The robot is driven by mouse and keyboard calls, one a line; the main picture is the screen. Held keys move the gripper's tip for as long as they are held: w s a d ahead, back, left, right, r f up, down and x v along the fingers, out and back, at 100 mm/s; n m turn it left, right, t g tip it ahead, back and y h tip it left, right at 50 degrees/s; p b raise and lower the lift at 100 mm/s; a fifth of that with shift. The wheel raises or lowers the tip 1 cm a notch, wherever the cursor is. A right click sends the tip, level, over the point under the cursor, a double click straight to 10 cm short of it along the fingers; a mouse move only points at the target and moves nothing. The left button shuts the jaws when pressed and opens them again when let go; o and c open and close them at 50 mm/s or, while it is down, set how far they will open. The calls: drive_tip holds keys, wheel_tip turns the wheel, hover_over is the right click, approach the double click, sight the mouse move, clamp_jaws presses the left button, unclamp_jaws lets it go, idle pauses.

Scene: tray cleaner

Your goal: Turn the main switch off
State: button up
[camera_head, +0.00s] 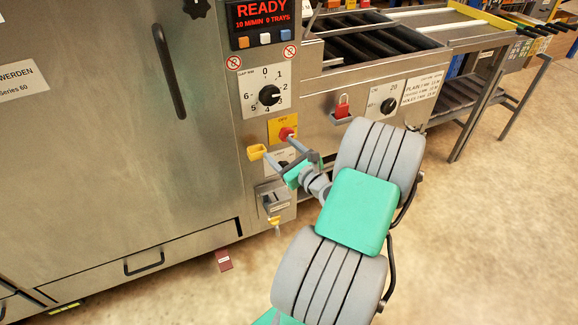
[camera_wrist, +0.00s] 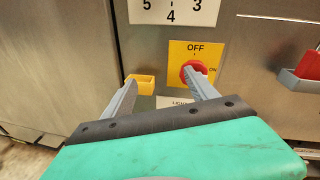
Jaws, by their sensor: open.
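The main switch is a red rotary knob (camera_wrist: 195,72) on a yellow plate (camera_wrist: 196,50) marked OFF at the top and ON at the right. It also shows in the head view (camera_head: 286,133), just beyond my gripper. My gripper (camera_wrist: 165,82) is open and empty. Its right finger overlaps the lower part of the red knob, and its left finger is near a yellow block (camera_wrist: 140,84). I cannot tell whether the right finger touches the knob. The knob's exact pointing is partly hidden by the finger.
A black dial (camera_head: 269,95) is above the switch, under a READY display (camera_head: 262,12). A small panel (camera_head: 278,163) below is partly hidden by my gripper. A door handle (camera_head: 169,72) is at left. The floor at right is clear.

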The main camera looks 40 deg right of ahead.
sight(285, 133)
drive_tip(key=s+d+f+m+h, duration=0.2)
drive_tip(key=s+d+m+h, duration=0.1)
drive_tip(key=d+m, duration=0.2)
drive_tip(key=b+x, duration=0.1)
drive_tip(key=x, duration=0.6)
drive_tip(key=shift+w+a+r+t, duration=0.2)
drive_tip(key=shift+w+r+t, duration=0.1)
drive_tip(key=shift+r, duration=0.1)
drive_tip(key=shift+c, duration=0.2)
drive_tip(key=c, duration=1.3)
